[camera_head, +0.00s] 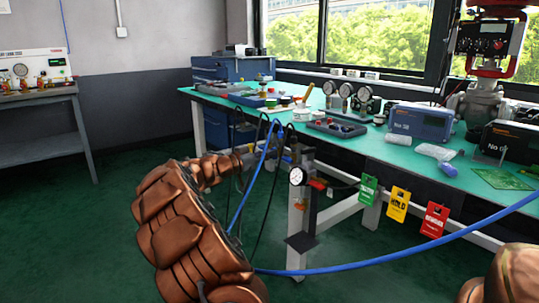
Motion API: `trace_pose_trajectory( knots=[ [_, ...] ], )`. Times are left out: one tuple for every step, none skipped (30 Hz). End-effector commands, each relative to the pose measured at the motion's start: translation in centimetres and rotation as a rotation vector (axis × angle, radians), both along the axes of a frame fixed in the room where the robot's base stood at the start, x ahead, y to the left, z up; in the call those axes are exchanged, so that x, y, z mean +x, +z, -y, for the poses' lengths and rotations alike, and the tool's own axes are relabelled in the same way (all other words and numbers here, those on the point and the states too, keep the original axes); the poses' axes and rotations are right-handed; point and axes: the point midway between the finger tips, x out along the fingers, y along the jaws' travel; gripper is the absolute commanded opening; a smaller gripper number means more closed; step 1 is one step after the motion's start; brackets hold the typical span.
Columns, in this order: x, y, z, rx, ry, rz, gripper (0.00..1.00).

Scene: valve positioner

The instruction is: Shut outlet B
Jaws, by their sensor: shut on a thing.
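An air manifold (304,157) with small fittings is mounted at the near corner of the green-topped table. A round white gauge (296,176) and a small red part (317,184) sit at its lower right. My gripper (250,155) reaches the left end of the manifold from the left and is shut on a small part there, which its fingers mostly hide. I cannot tell if that part is the outlet B valve handle, or how it is turned. No outlet lettering is readable.
A blue hose (400,254) runs from the manifold across the front right. Dark cables hang beside it. Green (368,190), yellow (397,204) and red (434,220) tags hang from the table's front edge. Instruments and trays crowd the tabletop. The floor at left is clear.

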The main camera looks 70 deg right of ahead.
Motion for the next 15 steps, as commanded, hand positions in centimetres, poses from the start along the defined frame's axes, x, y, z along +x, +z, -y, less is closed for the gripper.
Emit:
trace_pose_trajectory(
  knots=[
    [-0.09, -0.04, -0.09, 0.012, -0.004, -0.018, 0.00],
    [-0.08, -0.04, -0.09, 0.019, -0.004, -0.031, 0.00],
    [-0.06, -0.03, -0.09, 0.031, -0.004, -0.051, 0.00],
    [-0.05, -0.02, -0.10, 0.041, -0.004, -0.070, 0.00],
    [-0.04, -0.03, -0.10, 0.052, -0.004, -0.088, 0.00],
    [-0.03, -0.01, -0.10, 0.067, -0.004, -0.115, 0.00],
    [-0.01, -0.01, -0.10, 0.080, -0.004, -0.137, 0.00],
    [0.00, 0.01, -0.09, 0.092, -0.004, -0.159, 0.00],
    [0.01, 0.01, -0.10, 0.110, -0.004, -0.190, 0.00],
    [0.02, 0.02, -0.09, 0.125, -0.004, -0.213, 0.00],
    [0.02, 0.02, -0.08, 0.138, -0.004, -0.238, 0.00],
    [0.02, 0.01, -0.07, 0.158, -0.004, -0.271, 0.00],
    [0.02, 0.02, -0.07, 0.173, -0.005, -0.295, 0.00],
    [0.02, 0.02, -0.06, 0.187, -0.005, -0.320, 0.00],
    [0.01, 0.02, -0.04, 0.207, -0.005, -0.353, 0.00]
  ],
)
